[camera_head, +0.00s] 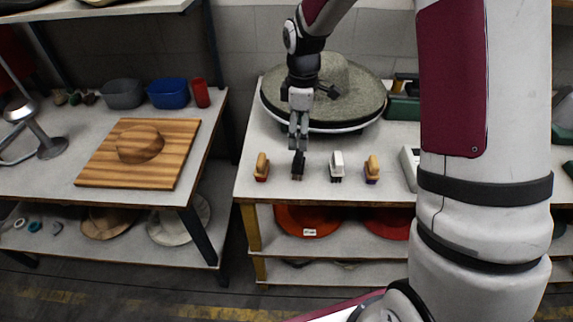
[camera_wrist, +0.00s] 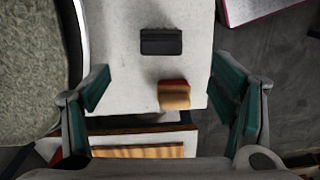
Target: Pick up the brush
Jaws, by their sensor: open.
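Several small brushes stand in a row near the front edge of the white table: a tan one with a red base (camera_head: 261,167), a black one (camera_head: 298,166), a pale grey one (camera_head: 337,165) and another tan one with a dark base (camera_head: 372,168). My gripper (camera_head: 299,145) is above the table, pointing down, close over the black brush in the head view. In the wrist view, my gripper (camera_wrist: 163,88) is open and empty, its teal pads wide apart. The tan-and-red brush (camera_wrist: 174,94) shows between the pads, and the black brush (camera_wrist: 162,41) farther up. Neither visibly touches the fingers.
A large grey felt hat (camera_head: 330,85) on a round stand is just behind the brushes. A green-based item (camera_head: 402,107) is at the right. The left table holds a striped wooden board (camera_head: 105,165) with a wooden hat form. Hats lie on the lower shelves.

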